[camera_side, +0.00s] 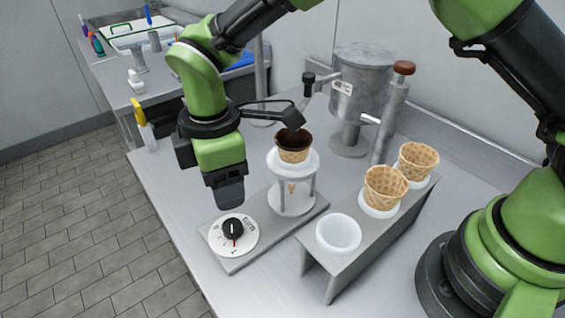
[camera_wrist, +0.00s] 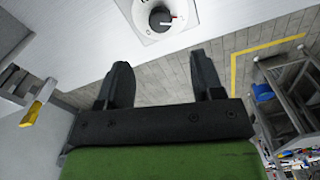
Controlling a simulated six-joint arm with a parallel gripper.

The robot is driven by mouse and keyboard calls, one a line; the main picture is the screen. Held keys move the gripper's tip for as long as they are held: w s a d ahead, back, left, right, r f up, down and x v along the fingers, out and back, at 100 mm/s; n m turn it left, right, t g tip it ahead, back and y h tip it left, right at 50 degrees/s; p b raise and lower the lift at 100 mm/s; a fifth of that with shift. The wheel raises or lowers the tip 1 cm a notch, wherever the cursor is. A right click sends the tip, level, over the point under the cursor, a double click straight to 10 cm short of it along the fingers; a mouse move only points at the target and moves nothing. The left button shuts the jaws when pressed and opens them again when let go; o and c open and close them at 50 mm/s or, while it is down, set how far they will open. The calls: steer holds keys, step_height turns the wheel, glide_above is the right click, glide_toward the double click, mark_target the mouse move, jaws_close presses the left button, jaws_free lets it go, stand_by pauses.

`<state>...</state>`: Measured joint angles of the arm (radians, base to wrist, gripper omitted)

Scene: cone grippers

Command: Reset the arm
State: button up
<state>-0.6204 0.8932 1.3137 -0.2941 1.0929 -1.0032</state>
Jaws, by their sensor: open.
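My gripper (camera_side: 230,195) points down in the side view, just above a black dial knob (camera_side: 233,229) on a white round dial plate with a red mark. In the wrist view my gripper (camera_wrist: 162,85) has its two black fingers spread, with nothing between them. The knob (camera_wrist: 160,17) shows past the fingertips, apart from them. My arm is bent over the left part of the worktop.
A cone with dark filling (camera_side: 294,146) stands in a white holder (camera_side: 292,190) right of my gripper. Two empty cones (camera_side: 385,186) sit in a rack (camera_side: 330,270) beside an empty white ring (camera_side: 339,233). A metal tank (camera_side: 362,90) stands behind.

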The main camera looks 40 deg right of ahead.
steer(key=s+d+r+m+t+y, duration=0.1)
steer(key=s+d+r+m, duration=0.1)
steer(key=d+r+m, duration=0.35)
steer(key=s+d+r+m+t+y, duration=0.1)
steer(key=s+d+r+m+t, duration=0.15)
steer(key=d+r, duration=0.55)
steer(key=s+d+r+m+t, duration=0.2)
steer(key=s+d+m, duration=0.1)
steer(key=s+m, duration=0.2)
steer(key=s+d+r+m+t, duration=0.1)
steer(key=s+d+r+m, duration=0.2)
steer(key=s+m, duration=0.3)
steer(key=shift+s+d+t, duration=0.35)
steer(key=shift+s, duration=0.75)
